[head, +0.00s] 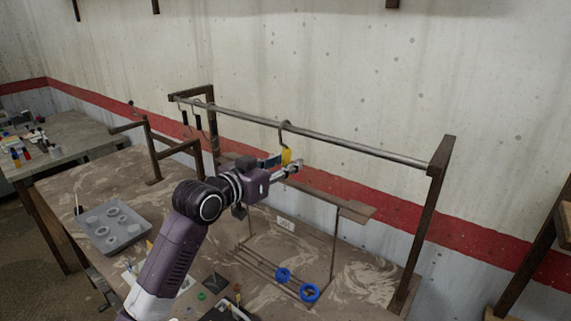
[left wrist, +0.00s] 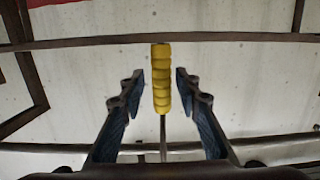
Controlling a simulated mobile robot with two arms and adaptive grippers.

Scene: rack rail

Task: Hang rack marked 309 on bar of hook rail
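The rack (head: 356,211) has a brown crossbar, thin wires below and a small white label (head: 286,224), too small to read surely. Its hook (head: 284,132) appears to sit over the grey bar (head: 350,145) of the hook rail, with a yellow grip (head: 286,156) below the hook. My left gripper (head: 289,169) is at this grip. In the left wrist view, which looks upside down, its blue-grey fingers (left wrist: 160,92) are open on both sides of the yellow grip (left wrist: 161,80), with a gap at each side. My right gripper is not in view.
Blue rings (head: 309,293) show at the rack's lower wires. Other hooks with dark grips (head: 185,117) hang at the bar's left end. A brown post (head: 428,235) holds the bar's right end. A grey tray (head: 113,230) stands on the bench at left.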

